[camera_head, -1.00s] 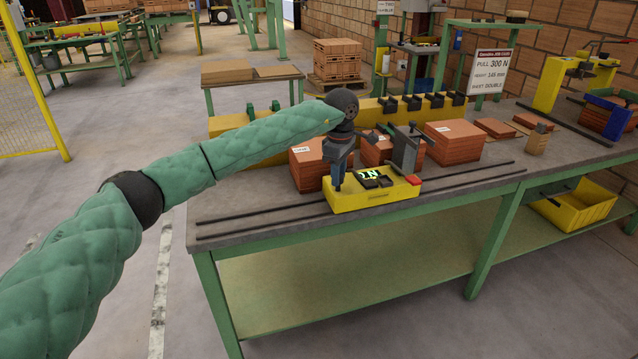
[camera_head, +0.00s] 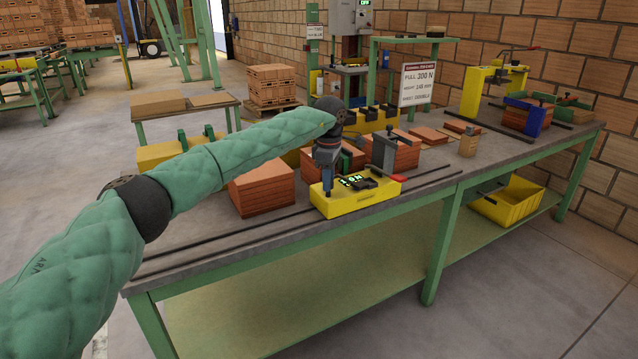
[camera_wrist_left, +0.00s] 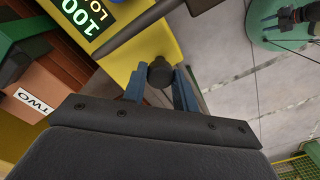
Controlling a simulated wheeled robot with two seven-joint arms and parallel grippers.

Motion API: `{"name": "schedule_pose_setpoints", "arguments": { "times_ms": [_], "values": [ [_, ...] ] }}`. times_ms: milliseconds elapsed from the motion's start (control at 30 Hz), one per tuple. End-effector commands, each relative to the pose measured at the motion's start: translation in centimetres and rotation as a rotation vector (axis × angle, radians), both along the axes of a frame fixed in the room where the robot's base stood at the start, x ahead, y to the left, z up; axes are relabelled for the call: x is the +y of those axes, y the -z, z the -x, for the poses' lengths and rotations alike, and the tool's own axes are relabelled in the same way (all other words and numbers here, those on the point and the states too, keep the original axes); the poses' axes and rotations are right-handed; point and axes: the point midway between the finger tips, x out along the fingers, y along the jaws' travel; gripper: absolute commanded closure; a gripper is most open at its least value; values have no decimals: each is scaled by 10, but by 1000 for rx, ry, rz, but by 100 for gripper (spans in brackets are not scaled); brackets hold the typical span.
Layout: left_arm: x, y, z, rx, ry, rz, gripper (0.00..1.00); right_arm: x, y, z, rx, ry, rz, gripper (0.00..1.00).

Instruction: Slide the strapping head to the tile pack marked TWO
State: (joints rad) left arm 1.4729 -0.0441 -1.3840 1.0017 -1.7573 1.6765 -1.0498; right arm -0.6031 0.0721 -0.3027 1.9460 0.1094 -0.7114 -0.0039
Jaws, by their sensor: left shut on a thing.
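The yellow strapping head (camera_head: 348,203), with a lit green display, sits on the rails at the bench front. My left gripper (camera_head: 328,186) reaches down to its left end. In the left wrist view its blue fingers (camera_wrist_left: 160,88) are shut on the dark round knob (camera_wrist_left: 160,72) of the strapping head. A terracotta tile pack marked TWO (camera_wrist_left: 52,92) lies to the left in that view, beside the yellow body. In the head view one tile pack (camera_head: 260,188) stands left of the head and others behind it; their labels are not readable there. My right gripper is not in view.
Two dark rails (camera_head: 225,243) run along the bench front, clear on both sides of the head. A grey upright bracket (camera_head: 383,152) stands close behind its right part. A sign (camera_head: 418,84) stands at the back; a yellow bin (camera_head: 506,203) sits below.

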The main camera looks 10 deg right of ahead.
Motion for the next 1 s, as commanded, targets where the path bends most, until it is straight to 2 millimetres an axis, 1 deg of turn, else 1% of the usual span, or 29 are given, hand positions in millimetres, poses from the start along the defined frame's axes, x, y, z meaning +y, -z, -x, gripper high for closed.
{"name": "schedule_pose_setpoints", "arguments": {
  "times_ms": [133,500,533,633,1000],
  "values": [
    [-4,1,-1,0,-1,-1,100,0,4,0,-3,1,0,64],
    [-5,1,-1,0,-2,-1,100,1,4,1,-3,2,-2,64],
    [-5,1,-1,0,-2,-1,70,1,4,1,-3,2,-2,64],
    [-5,1,-1,0,-1,-1,50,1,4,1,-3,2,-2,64],
    [-5,-2,-1,0,-1,-1,50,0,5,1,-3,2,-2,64]
  ]
}}
